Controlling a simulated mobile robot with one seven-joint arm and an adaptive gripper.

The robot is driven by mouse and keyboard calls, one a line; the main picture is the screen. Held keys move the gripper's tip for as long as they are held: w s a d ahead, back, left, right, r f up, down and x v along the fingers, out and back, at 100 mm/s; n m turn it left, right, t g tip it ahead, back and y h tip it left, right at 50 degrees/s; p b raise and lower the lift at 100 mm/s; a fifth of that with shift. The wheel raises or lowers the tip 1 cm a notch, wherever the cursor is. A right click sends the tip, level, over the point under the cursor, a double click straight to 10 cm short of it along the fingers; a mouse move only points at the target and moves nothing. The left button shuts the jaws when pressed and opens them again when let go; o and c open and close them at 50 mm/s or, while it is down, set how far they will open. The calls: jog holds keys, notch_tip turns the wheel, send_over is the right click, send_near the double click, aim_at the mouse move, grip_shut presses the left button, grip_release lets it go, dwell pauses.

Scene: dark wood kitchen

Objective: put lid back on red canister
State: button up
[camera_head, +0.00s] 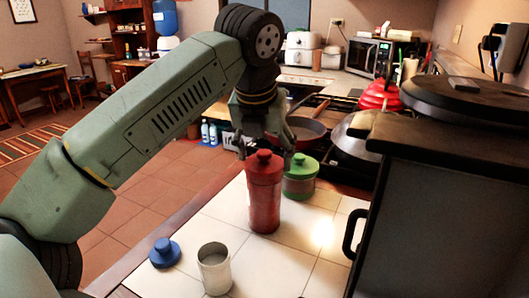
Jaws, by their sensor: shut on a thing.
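The red canister (263,205) stands upright on the white tiled counter. Its red lid (264,166), with a round knob, is at the canister's top; I cannot tell whether it is fully seated or slightly above the rim. My gripper (263,150) points down over the canister, with its fingers on both sides of the lid, and is shut on the lid. The contact between fingers and lid is partly hidden.
A green lidded canister (300,178) stands close behind on the right. An open white canister (214,270) and a blue lid (165,253) are at the front left. Pans (307,131) lie behind. A dark cabinet (440,210) blocks the right.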

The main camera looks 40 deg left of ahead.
jog(key=o, duration=1)
jog(key=shift+o, duration=0.4)
jog(key=shift+o, duration=1)
jog(key=shift+r, duration=0.1)
jog(key=shift+r+p, duration=2.5)
jog(key=shift+r, duration=0.95)
jog(key=shift+c, duration=0.4)
